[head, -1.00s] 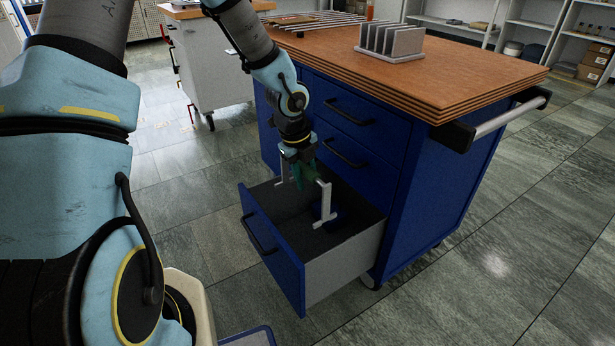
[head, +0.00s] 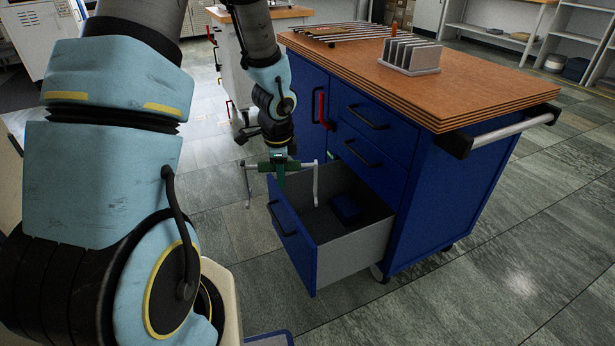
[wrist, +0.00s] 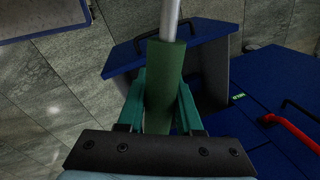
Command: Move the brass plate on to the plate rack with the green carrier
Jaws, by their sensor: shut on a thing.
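The green carrier (head: 307,164) is a pale bar with a green grip and a leg hanging at each end. My gripper (head: 280,171) is shut on its green grip, which also shows between the jaws in the wrist view (wrist: 165,85). The carrier is above the open drawer's front left part, with its left leg outside the drawer. The plate rack (head: 410,56) is grey with several upright fins and stands on the wooden worktop. A flat brownish piece (head: 318,31) at the worktop's far left may be the brass plate; it is too small to be sure.
The open drawer (head: 350,250) of the blue cabinet (head: 440,190) holds a dark blue object (head: 345,207). A red handle (head: 322,106) is on the cabinet front. A slatted metal rack (head: 350,33) lies along the worktop's back. The worktop's near right is clear.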

